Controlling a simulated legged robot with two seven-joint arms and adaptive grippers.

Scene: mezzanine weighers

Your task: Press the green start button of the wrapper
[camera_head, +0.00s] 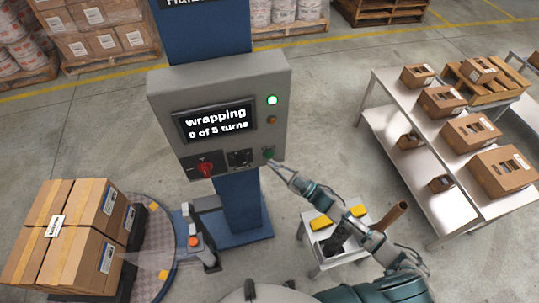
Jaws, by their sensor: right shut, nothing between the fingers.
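The wrapper's grey control box (222,88) stands on a blue column (240,200) in front of me. Its display (215,120) reads "wrapping" with a line of turns starting at 0. The green start button (268,152) is at the lower right of the box's face. My right gripper (275,167) is shut and empty, with its tip at or just below this button; I cannot tell whether they touch. A green lamp (272,100) glows higher up. My left gripper is not in view.
A small table (325,262) stands below my right arm. A metal table (420,133) with cartons is at right.

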